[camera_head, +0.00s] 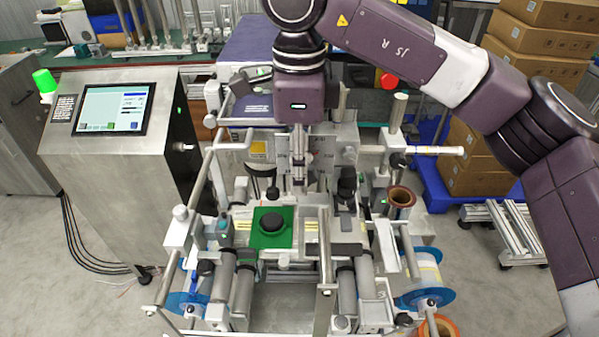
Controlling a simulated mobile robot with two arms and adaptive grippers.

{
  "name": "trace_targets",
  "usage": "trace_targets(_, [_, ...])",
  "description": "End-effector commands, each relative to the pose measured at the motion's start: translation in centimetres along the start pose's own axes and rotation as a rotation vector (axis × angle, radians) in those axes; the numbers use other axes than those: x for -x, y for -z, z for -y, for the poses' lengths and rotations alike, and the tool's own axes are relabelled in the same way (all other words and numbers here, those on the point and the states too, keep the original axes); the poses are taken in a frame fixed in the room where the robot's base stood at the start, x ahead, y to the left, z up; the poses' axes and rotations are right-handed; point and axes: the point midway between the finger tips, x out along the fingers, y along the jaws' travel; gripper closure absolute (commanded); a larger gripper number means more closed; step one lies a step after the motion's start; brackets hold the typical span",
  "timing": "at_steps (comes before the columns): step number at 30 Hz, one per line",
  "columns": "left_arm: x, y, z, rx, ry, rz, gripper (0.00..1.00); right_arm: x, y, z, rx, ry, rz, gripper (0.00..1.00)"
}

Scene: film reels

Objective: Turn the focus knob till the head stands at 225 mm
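My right gripper (299,183) hangs down from the purple arm over the middle of the machine. Its fingers look narrow and close together from this side, and I cannot tell whether they are open or shut. A black round knob (271,220) sits on a green plate (257,241), below and left of the fingertips. Another black knob-like part (347,185) stands to the right of the fingertips. I cannot tell which is the focus knob, and no millimetre scale is readable. A metal head-like block (340,150) is behind the fingers. My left gripper is not in view.
A steel console with a screen (113,108) stands at left; its text is too small to read. Metal rails and posts (325,262) surround the machine. Blue reels (425,298) sit at its front corners. Cardboard boxes (545,45) are stacked at the right.

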Motion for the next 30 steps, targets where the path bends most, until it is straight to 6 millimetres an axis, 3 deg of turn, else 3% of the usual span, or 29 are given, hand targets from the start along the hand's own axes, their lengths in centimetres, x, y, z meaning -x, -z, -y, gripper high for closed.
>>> trace_targets(9, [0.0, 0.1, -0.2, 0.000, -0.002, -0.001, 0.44, 7.0, 0.1, 0.0, -0.002, 0.007, 0.000, 0.71])
trace_targets(15, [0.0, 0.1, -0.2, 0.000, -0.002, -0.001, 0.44, 9.7, 0.1, -0.1, -0.001, 0.004, 0.000, 0.71])
trace_targets(30, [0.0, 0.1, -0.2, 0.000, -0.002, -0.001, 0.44, 10.8, 0.1, -0.2, 0.001, 0.002, 0.000, 0.71])
